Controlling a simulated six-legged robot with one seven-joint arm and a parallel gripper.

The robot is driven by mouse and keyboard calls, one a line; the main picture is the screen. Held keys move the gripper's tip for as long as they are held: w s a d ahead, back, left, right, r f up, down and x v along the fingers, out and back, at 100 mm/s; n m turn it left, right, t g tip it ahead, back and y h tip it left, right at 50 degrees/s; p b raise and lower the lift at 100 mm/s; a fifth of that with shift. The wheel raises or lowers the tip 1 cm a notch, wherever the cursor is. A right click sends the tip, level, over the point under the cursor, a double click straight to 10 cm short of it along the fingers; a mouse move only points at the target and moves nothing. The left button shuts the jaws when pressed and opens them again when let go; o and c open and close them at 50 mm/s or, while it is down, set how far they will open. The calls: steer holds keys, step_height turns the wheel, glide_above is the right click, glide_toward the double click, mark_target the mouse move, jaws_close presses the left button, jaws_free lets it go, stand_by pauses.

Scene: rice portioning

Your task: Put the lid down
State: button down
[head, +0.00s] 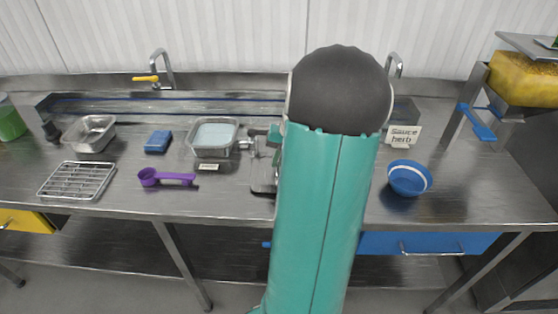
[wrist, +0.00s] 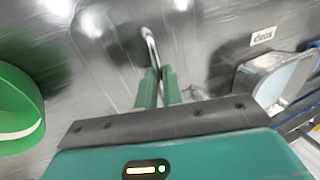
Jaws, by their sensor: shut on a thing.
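My gripper (wrist: 157,76) is shut on the thin metal handle (wrist: 152,48) of the lid (wrist: 185,45) in the wrist view. The lid is grey steel with rounded corners and extends beyond the fingers. I cannot tell whether it touches the worktop or hangs just above it. In the head view my own arm hides most of the gripper and lid.
A tray of pale blue liquid (head: 213,136) stands left of my arm, with a soap label (wrist: 263,36) by it. A green bowl (wrist: 20,110) is at the wrist view's left. A purple scoop (head: 165,177), blue sponge (head: 158,142), wire rack (head: 77,180) and blue bowl (head: 408,179) lie around.

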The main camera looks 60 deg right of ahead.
steer(key=shift+f, duration=0.25)
steer(key=c, duration=2)
jaws_free()
steer(key=shift+f, duration=0.1)
steer(key=o, duration=0.5)
steer(key=shift+c, duration=0.2)
